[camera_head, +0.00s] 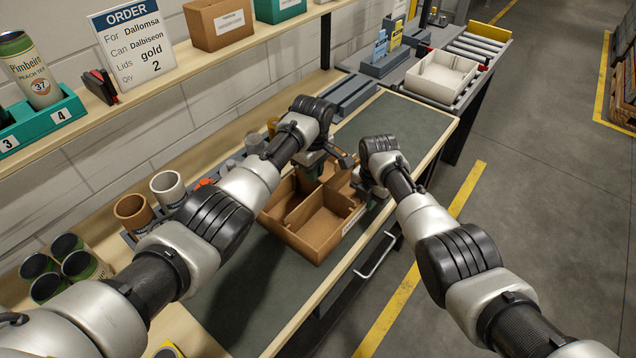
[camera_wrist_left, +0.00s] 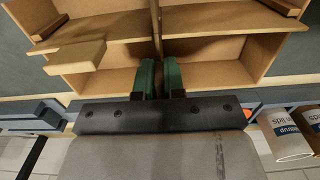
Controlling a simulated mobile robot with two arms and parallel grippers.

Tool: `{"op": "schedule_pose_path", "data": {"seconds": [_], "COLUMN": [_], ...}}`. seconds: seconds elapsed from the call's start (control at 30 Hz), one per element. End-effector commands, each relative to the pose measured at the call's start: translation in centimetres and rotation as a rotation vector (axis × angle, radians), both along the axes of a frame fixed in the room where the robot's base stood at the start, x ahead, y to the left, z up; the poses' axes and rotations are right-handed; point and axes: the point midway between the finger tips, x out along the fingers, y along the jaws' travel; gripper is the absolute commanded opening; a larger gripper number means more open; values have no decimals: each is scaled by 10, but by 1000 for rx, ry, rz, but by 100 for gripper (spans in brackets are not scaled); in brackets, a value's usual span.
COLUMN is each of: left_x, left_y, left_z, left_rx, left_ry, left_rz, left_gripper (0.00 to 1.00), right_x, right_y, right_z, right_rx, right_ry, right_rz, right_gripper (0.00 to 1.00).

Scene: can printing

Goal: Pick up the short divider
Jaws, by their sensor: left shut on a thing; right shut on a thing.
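A brown open box (camera_head: 318,246) stands on the dark bench mat, with thin brown dividers (camera_head: 303,208) splitting it into compartments. My left gripper (camera_head: 327,158) is over the box's back part. In the left wrist view, its green fingertips (camera_wrist_left: 159,77) are close together on the end of a thin upright brown divider (camera_wrist_left: 157,28). That divider meets a crosswise brown panel. I cannot tell for sure whether it is the short one. My right gripper (camera_head: 368,188) is shut at the box's right side; its fingertips and what they hold are mostly hidden.
Cups (camera_head: 168,188) and cans (camera_head: 85,265) stand left of the box, along the wall. Grey racks (camera_head: 350,92) lie behind it. A white tray (camera_head: 440,75) sits on the conveyor at the back right. The mat's front left is clear.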

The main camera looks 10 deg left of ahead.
Motion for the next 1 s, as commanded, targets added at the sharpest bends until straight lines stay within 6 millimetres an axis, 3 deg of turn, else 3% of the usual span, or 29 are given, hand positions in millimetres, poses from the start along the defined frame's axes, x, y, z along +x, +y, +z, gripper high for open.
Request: {"op": "schedule_pose_path", "data": {"seconds": [0.23, 0.7, 1.0], "left_x": [1, 1, 0], "left_y": [0, -1, 1], "left_z": [21, 143, 178], "left_rx": [-2, -2, 2], "left_ry": [-5, -5, -1], "left_rz": [-1, -1, 0], "left_gripper": [0, 0, 0], "right_x": [0, 0, 0], "right_y": [0, 0, 0], "right_z": [0, 0, 0], "right_rx": [1, 1, 1], "right_ry": [-1, -1, -1], "right_rz": [0, 0, 0], "right_gripper": [0, 0, 0]}}
